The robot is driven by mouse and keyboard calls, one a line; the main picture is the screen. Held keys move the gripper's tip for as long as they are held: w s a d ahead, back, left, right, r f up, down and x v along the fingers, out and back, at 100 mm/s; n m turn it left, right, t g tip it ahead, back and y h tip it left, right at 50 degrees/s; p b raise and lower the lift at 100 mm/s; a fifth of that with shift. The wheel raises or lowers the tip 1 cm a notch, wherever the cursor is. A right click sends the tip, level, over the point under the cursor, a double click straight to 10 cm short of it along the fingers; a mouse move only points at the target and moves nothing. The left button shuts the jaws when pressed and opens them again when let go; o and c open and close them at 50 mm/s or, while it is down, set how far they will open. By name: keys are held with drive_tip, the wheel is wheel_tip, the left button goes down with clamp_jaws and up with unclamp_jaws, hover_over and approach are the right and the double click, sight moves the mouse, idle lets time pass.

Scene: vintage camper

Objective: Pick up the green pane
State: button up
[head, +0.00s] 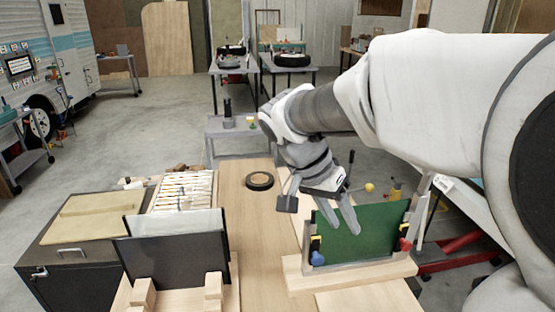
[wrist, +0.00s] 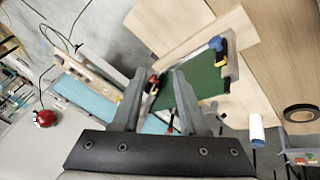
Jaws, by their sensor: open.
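The green pane (head: 372,236) stands upright in a light wooden stand (head: 350,277) on the right of the bench in the head view. Small clamps with blue and red ends, a blue one (head: 317,257) and a red one (head: 405,245), sit at its lower sides. My gripper (head: 341,226) is open and empty, its fingers overlapping the pane's upper left part in the head view. In the wrist view the pane (wrist: 205,80) lies beyond and right of my open fingers (wrist: 160,72), partly hidden by one. I cannot tell whether the fingers touch it.
A dark pane (head: 180,258) stands in another wooden holder at the front left. A black ring (head: 260,181) lies on the wooden bench (head: 255,235). A slatted rack (head: 184,192) and a dark cabinet (head: 70,265) are at the left. The bench middle is clear.

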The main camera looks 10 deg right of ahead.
drive_tip(key=w+a+f+m+h+b, duration=0.15)
drive_tip(key=w+m+h, duration=0.25)
drive_tip(key=w, duration=0.4)
drive_tip(key=m+h, duration=0.4)
approach(360, 206)
drive_tip(key=shift+b+x, duration=0.4)
drive_tip(key=shift+x, duration=4.45)
clamp_jaws()
